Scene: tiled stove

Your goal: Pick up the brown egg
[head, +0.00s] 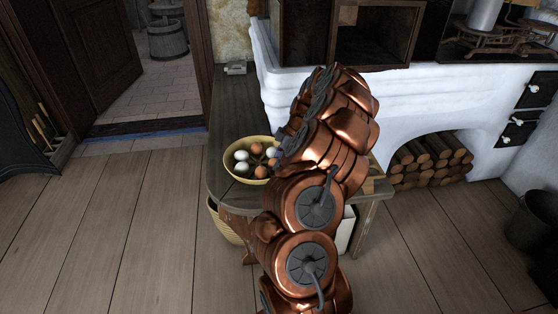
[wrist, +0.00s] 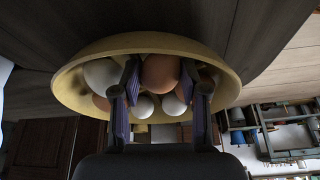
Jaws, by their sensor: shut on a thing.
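The yellow bowl (head: 226,163) stands on the wooden bench with several white and brown eggs in it. In the wrist view, my gripper (wrist: 159,78) reaches into the bowl (wrist: 140,40), one finger on each side of a brown egg (wrist: 160,72). The fingers are shut on this egg, which is still among the others. A white egg (wrist: 101,73) lies beside the left finger, and smaller-looking eggs show behind the fingers. In the head view, my arm hides most of the gripper and the bowl's right side. I cannot tell there which brown egg is held.
The dark wooden bench (head: 228,100) runs back along the white stove (head: 400,98). A small grey object (head: 236,68) lies at its far end. Firewood (head: 430,160) is stacked in the stove's arch. A basket (head: 222,224) sits below the bench. The floor to the left is clear.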

